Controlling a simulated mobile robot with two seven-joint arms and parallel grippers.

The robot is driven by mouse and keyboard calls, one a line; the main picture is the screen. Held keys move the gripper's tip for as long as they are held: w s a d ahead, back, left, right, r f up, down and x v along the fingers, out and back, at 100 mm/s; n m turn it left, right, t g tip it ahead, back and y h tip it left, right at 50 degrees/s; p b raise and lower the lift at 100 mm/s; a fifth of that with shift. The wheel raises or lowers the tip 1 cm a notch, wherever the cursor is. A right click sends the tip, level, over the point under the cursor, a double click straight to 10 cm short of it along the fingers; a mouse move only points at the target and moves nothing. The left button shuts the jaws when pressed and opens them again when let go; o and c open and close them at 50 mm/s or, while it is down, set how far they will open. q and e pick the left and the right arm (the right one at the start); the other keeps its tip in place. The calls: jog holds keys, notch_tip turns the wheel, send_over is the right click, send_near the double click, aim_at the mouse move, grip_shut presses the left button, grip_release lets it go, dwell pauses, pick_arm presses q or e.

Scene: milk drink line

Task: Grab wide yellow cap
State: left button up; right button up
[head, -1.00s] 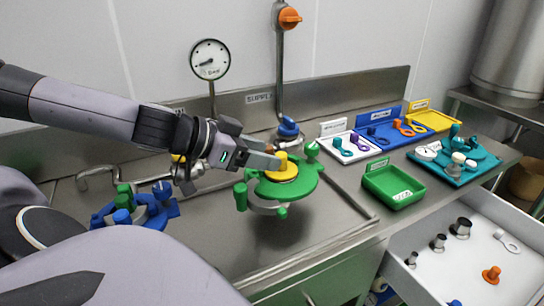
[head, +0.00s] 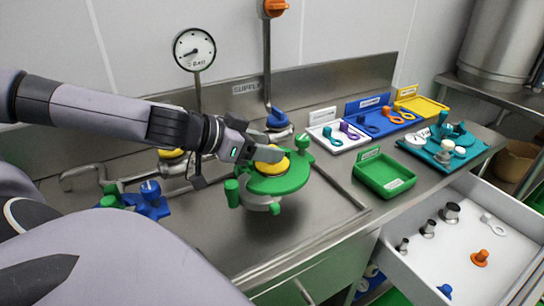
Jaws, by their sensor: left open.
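A wide yellow cap (head: 271,167) sits on top of the round green fixture (head: 290,183) in the middle of the steel counter. My left gripper (head: 267,152) is open, with its fingers just above the cap and hiding its upper part. I cannot tell whether the fingers touch it. Another yellow round part (head: 172,154) shows behind my left forearm, partly hidden. My right gripper is not in view.
A blue fixture (head: 150,203) stands at the left. A blue valve (head: 277,119) on the supply pipe is close behind my gripper. An open drawer (head: 455,245) holds loose parts.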

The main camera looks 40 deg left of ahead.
pick_arm(q)
jog(key=shift+p+x, duration=0.4)
jog(key=shift+x, duration=0.85)
grip_shut()
notch_tip(320, 180, up, 20)
jog(key=p, duration=0.7)
